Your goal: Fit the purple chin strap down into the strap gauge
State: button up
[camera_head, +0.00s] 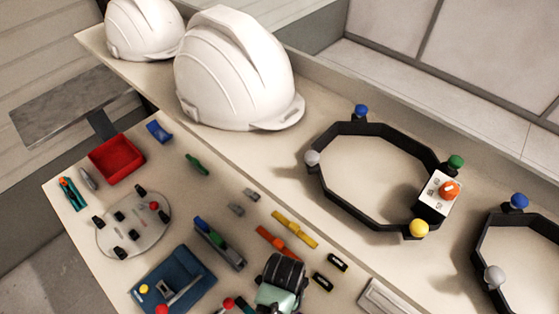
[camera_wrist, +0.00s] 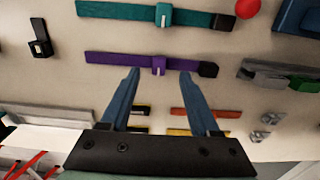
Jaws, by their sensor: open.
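The purple chin strap (camera_wrist: 115,59) lies flat across the bench in the wrist view, with a purple buckle near its middle and a black end piece at right. My gripper (camera_wrist: 160,72) is open, with one blue finger on each side of the buckle. The strap does not look gripped; I cannot tell the height of the fingertips above it. In the head view, my wrist (camera_head: 281,282) shows at the bottom edge, and the fingers and purple strap cannot be made out. A blue fixture (camera_head: 197,270) with a grey piece stands at lower left; I cannot tell whether it is the strap gauge.
A teal strap (camera_wrist: 120,11) lies parallel to the purple one, with a red ball (camera_wrist: 247,8) near it. A grey tool (camera_wrist: 262,77) lies right of the purple strap. Orange (camera_head: 278,243) and yellow (camera_head: 295,230) strips, small black clips (camera_head: 337,262) and a red tray (camera_head: 117,158) share the bench.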

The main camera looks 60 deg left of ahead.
jog(key=shift+w+f, duration=0.2)
jog(key=shift+f, duration=1.2)
jog(key=shift+w+f, duration=0.2)
jog(key=shift+f, duration=1.15)
grip_shut()
